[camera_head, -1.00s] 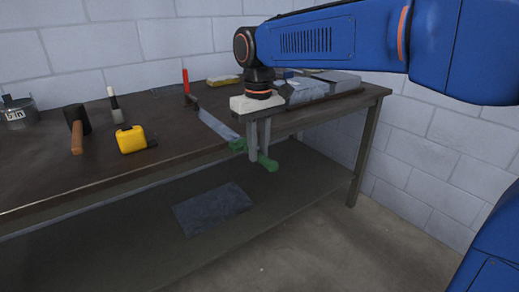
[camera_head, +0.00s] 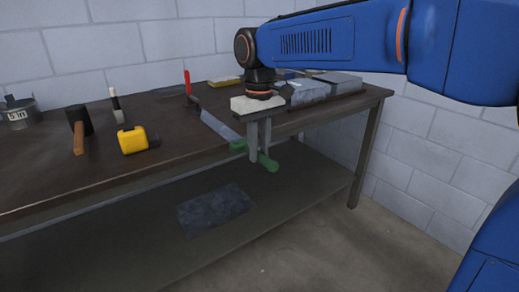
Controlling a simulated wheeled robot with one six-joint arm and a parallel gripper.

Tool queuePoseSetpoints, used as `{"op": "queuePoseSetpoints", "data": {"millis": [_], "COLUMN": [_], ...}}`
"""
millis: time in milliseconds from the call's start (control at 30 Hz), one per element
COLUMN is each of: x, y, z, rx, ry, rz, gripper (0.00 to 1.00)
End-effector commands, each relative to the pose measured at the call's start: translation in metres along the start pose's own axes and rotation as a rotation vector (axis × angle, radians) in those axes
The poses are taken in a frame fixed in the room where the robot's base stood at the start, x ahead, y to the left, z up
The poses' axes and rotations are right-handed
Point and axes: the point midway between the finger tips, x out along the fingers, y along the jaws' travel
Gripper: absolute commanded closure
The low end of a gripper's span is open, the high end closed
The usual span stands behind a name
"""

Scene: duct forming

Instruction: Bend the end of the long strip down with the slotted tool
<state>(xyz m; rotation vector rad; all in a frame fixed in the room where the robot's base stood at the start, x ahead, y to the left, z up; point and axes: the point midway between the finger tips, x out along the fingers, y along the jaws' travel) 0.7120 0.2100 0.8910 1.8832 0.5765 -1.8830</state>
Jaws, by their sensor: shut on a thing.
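The long strip (camera_head: 217,126) is a narrow pale metal piece lying on the bench, with its near end at the front edge. My gripper (camera_head: 260,157) points down just past that edge, its two grey fingers shut on a green-handled tool (camera_head: 269,163). Green shows on both sides of the fingers. The tool's left green part (camera_head: 238,146) is at the strip's near end and appears to meet it. I cannot see the slot or whether the strip is inside it. No clear downward bend shows in the strip.
A red-handled clamp (camera_head: 187,83) stands at the strip's far end. A yellow tape measure (camera_head: 133,140), a mallet (camera_head: 79,131), a brush (camera_head: 117,107) and a tin (camera_head: 18,113) are on the left. Metal blocks (camera_head: 307,92) sit behind my gripper. A dark sheet (camera_head: 215,208) lies on the lower shelf.

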Motion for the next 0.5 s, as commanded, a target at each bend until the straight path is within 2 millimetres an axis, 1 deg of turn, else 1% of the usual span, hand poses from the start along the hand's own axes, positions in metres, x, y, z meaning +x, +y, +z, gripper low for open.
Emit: {"op": "queuePoseSetpoints", "data": {"millis": [500], "x": [0.0], "y": [-0.0001], "z": [-0.0087], "rx": [0.0], "ry": [0.0], "rz": [0.0], "gripper": [1.0]}}
